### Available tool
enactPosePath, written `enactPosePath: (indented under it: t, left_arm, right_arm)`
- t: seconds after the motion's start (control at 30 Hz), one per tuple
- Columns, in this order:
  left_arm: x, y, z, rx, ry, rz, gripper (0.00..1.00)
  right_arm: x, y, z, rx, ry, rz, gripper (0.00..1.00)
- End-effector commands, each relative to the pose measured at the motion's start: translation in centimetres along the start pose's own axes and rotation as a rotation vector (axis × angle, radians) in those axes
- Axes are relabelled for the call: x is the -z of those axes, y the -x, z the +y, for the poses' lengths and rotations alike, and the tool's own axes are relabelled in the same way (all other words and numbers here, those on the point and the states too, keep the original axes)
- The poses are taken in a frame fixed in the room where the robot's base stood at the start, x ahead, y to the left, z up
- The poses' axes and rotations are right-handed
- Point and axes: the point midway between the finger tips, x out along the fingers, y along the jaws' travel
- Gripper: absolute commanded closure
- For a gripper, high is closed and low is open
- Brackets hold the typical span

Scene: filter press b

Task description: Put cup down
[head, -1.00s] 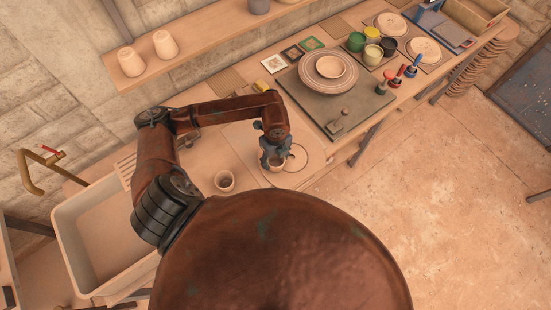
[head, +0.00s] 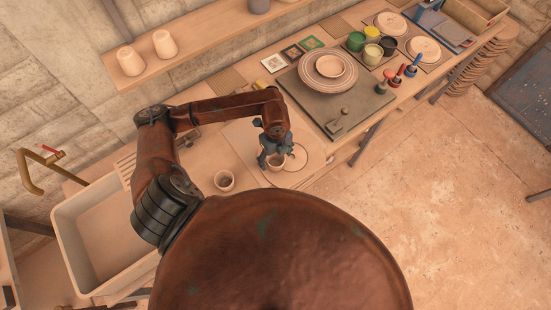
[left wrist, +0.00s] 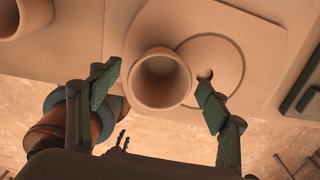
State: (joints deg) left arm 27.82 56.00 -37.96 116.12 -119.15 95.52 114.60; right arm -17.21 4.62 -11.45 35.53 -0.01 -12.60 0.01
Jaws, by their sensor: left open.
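A clay cup (head: 276,162) stands upright on a pale square board on the workbench, partly hidden by my left gripper (head: 275,149). In the left wrist view the same cup (left wrist: 158,80) shows its round mouth, overlapping the left edge of a round outline on the board. My left gripper (left wrist: 157,95) is open, with one finger to each side of the cup and visible gaps between. A second, similar cup (head: 224,181) stands to the left on the bench; it also shows in the left wrist view (left wrist: 24,16). My right gripper is not in view.
A white basin (head: 75,225) is at the left. A grey board (head: 325,119) with stacked round plates (head: 327,88) lies to the right, near paint pots (head: 372,54). Two cups (head: 165,44) stand on the shelf above. The bench's front edge is close to the board.

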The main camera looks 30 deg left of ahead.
Motion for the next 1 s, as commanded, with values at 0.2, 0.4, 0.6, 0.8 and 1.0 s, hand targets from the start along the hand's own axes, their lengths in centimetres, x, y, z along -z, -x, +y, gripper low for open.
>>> enactPosePath:
  t: [0.2, 0.4, 0.6, 0.8, 1.0]
  left_arm:
    - [-0.1, 4.3, -0.1, 0.004, -0.002, -0.004, 0.3]
    - [-0.1, 8.3, -0.1, 0.002, -0.001, -0.003, 0.3]
    - [0.0, 10.6, 0.0, 0.0, -0.001, -0.002, 0.3]
    - [0.0, 11.1, 0.0, -0.001, 0.0, -0.001, 0.3]
    - [0.0, 11.0, 0.0, -0.001, 0.0, -0.001, 0.3]
  right_arm:
    - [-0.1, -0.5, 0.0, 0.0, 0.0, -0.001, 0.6]
    - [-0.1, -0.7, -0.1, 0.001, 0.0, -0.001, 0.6]
    - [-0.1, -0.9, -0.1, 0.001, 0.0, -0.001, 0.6]
    - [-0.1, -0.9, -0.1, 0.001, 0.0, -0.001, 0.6]
    - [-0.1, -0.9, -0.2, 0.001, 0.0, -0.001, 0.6]
